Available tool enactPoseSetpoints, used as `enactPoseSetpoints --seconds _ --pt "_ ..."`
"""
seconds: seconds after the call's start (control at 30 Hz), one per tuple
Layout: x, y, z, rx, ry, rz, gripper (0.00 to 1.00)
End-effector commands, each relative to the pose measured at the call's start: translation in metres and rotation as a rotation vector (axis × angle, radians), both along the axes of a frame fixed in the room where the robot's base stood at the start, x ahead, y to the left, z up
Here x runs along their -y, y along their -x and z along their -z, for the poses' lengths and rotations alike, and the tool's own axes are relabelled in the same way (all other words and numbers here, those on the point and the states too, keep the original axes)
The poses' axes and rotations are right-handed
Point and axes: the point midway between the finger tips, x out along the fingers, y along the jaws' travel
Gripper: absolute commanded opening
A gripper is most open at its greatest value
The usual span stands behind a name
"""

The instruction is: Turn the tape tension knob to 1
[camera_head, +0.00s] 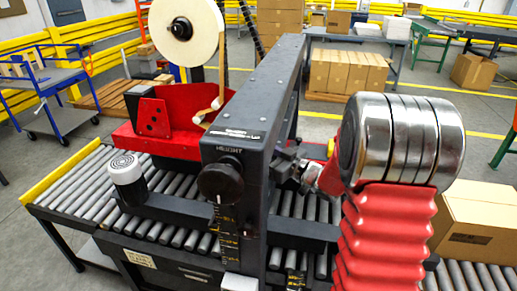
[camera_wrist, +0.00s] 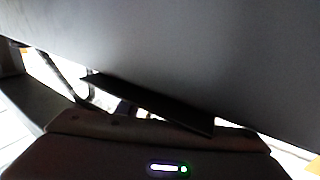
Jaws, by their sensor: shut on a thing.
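My gripper (camera_head: 292,168) is at the right side of the tape machine's dark upright (camera_head: 238,150), with its jaws against that face. It is shut on a small dark part there, which looks like the tape tension knob, though the jaws hide most of it. The knob's scale and pointer cannot be read. In the wrist view, the machine's grey side (camera_wrist: 180,60) fills the upper part, close in front, and no knob face shows. A separate round black knob (camera_head: 222,180) marked HEIGHT sits on the upright's front, apart from my gripper.
A large tape roll (camera_head: 187,30) stands above the red tape head (camera_head: 165,140). A roller conveyor (camera_head: 90,195) runs below the machine. A white-topped cylinder (camera_head: 127,180) stands left of the upright. A cardboard box (camera_head: 478,225) sits at right, behind my arm.

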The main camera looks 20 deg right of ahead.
Motion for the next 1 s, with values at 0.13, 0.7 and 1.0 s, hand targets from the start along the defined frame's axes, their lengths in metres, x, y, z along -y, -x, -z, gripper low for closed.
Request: enactPoseSetpoints --seconds 0.13,0.7,1.0 --pt "-0.002 0.003 0.002 -0.004 -0.001 -0.105 0.12" --pt "-0.016 0.017 0.003 -0.003 -0.002 -0.616 0.12" --pt "-0.020 0.026 0.002 -0.003 -0.003 -0.861 0.12"
